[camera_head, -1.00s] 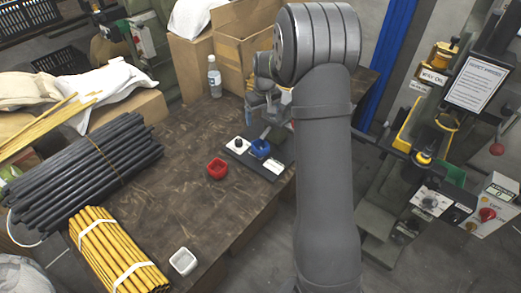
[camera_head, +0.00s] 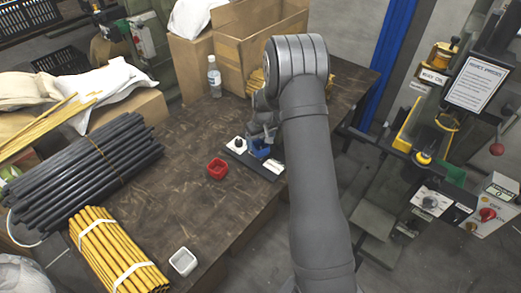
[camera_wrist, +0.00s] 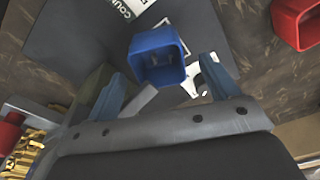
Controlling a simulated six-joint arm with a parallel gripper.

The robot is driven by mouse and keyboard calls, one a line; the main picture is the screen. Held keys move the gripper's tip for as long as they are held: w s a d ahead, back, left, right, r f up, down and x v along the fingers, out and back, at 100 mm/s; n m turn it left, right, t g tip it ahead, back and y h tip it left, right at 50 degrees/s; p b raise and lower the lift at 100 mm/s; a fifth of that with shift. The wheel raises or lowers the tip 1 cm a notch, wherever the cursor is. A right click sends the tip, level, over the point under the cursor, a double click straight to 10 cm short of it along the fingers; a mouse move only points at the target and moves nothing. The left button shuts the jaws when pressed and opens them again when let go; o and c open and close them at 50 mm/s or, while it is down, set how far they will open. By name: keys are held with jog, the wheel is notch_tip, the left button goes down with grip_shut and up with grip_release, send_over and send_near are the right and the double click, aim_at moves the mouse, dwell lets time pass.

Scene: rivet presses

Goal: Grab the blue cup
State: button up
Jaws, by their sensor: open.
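The blue cup (camera_head: 259,148) stands on a dark plate at the right part of the wooden table. In the wrist view the blue cup (camera_wrist: 157,56) is a square, open-topped cup just ahead of my gripper, with its opening toward the camera. My gripper (camera_wrist: 165,80) is open, its two blue-grey fingers spread to the left and right of the cup's near end. No contact between fingers and cup can be made out. In the head view my gripper (camera_head: 262,132) is at the cup and partly hides it.
A red cup (camera_head: 217,168) stands left of the plate (camera_head: 268,172), also seen in the wrist view (camera_wrist: 296,22). A white cup (camera_head: 183,261) is near the table's front. A bottle (camera_head: 214,76) and cardboard boxes (camera_head: 243,45) stand behind. Bundled rods (camera_head: 88,172) fill the left side.

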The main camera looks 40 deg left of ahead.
aim_at(261, 145)
notch_tip(261, 145, down, 3)
jog(key=shift+w+a+f, duration=0.1)
jog(key=shift+w, duration=0.05)
jog(key=c, duration=1.1)
jog(key=shift+r, duration=0.2)
jog(key=shift+c, duration=0.2)
